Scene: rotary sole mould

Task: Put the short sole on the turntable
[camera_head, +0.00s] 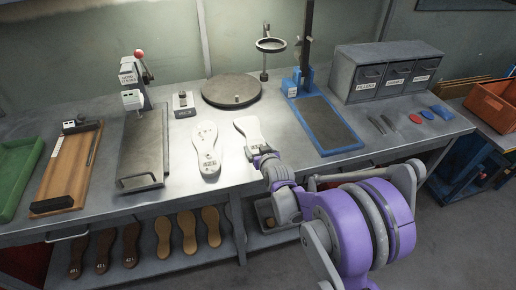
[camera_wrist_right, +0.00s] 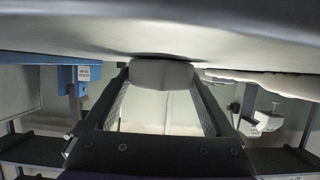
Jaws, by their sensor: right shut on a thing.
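The turntable (camera_head: 222,91) is a dark round disc with a small pin, at the back of the grey bench in the head view. My right gripper (camera_head: 262,158) is shut on the near end of a white sole (camera_head: 248,130), in front of the turntable and slightly to its right. I cannot tell if this sole is raised off the bench. Another white sole (camera_head: 205,150), with dark marks, lies on the bench to its left. In the wrist view a grey block-like part (camera_wrist_right: 160,73) sits between my right gripper's fingers. My left gripper is out of view.
A post with a ring (camera_head: 270,45) stands right of the turntable. A blue-framed plate (camera_head: 324,122) and grey drawers (camera_head: 385,75) are further right. A metal press plate (camera_head: 143,150) and a wooden board (camera_head: 68,172) are left. Brown soles (camera_head: 188,230) hang below.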

